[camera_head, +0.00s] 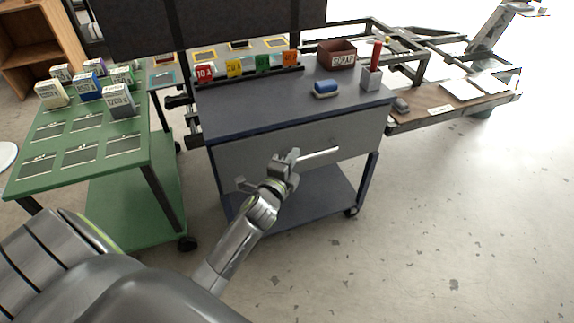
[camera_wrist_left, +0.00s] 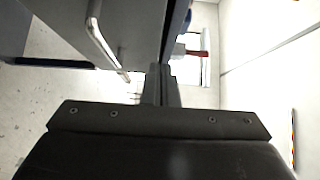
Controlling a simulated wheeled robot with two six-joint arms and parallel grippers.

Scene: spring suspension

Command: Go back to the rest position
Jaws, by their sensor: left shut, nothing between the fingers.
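My left gripper (camera_head: 288,158) is in front of the grey drawer front (camera_head: 235,160) of the dark blue cart. It is close to the left end of the light bar handle (camera_head: 319,156); I cannot tell from the head view whether they touch. In the left wrist view the fingers (camera_wrist_left: 161,86) are together with nothing between them, and the handle (camera_wrist_left: 103,42) is to their left, apart from them. The drawer looks closed. My right gripper is not in view.
A green cart (camera_head: 85,140) with labelled boxes stands left. The floor at right is clear.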

